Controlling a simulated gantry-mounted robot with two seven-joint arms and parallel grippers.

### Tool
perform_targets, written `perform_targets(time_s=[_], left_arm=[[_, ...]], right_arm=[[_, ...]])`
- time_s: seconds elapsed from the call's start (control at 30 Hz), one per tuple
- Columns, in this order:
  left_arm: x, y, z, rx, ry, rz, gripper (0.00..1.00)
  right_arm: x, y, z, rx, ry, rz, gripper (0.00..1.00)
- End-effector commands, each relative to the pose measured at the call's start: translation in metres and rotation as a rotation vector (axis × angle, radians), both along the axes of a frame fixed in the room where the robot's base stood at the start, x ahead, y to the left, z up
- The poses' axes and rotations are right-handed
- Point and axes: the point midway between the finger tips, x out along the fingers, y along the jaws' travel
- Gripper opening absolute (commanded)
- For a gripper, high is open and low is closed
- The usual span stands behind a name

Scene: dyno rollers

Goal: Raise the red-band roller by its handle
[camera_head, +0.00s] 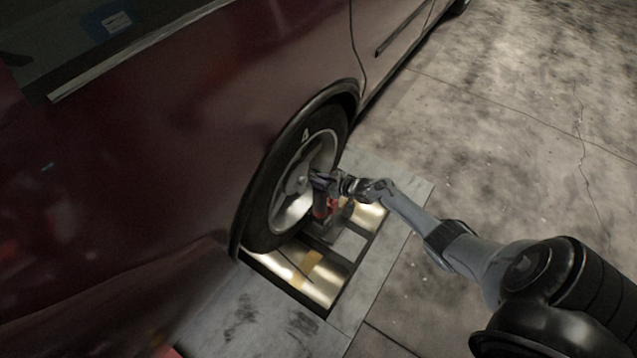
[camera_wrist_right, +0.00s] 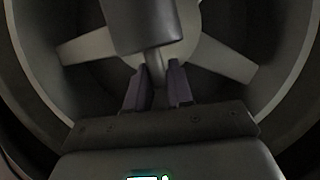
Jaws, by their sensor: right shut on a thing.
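My right gripper (camera_head: 318,178) is in front of the car wheel, just above a red part (camera_head: 321,208) by the rollers. That red part seems to belong to the red-band roller, but the arm and the tyre hide most of it. In the right wrist view, the fingers (camera_wrist_right: 158,75) are shut on the thin stem of the handle. The handle's wider dark grey end (camera_wrist_right: 142,24) shows just beyond the fingertips. A yellow-band roller (camera_head: 308,262) lies in the floor pit, nearer the front. My left gripper is in neither view.
The dark red car (camera_head: 150,140) fills the left side. Its wheel (camera_head: 300,180) stands over the roller pit and its spokes fill the background of the wrist view. A metal plate (camera_head: 265,325) frames the pit. The concrete floor (camera_head: 500,140) to the right is clear.

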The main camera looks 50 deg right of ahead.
Motion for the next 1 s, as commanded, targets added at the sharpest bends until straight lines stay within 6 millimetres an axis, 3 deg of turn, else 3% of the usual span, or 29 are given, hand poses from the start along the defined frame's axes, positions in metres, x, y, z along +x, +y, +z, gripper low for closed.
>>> perform_targets(time_s=[0.17, 0.2, 0.33, 0.73, 1.0], left_arm=[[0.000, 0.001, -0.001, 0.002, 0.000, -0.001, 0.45], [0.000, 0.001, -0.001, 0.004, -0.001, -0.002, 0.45], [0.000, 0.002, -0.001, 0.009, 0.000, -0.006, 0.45], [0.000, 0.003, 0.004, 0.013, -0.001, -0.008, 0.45], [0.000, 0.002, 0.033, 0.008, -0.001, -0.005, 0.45]], right_arm=[[-0.003, -0.003, -0.005, -0.005, 0.011, -0.008, 0.00], [-0.003, -0.003, -0.006, -0.005, 0.012, -0.008, 0.23], [-0.003, -0.003, -0.005, -0.005, 0.010, -0.007, 0.43], [-0.006, -0.002, 0.000, -0.004, 0.007, -0.005, 0.43], [-0.040, -0.008, 0.018, -0.006, 0.010, -0.005, 0.43]])
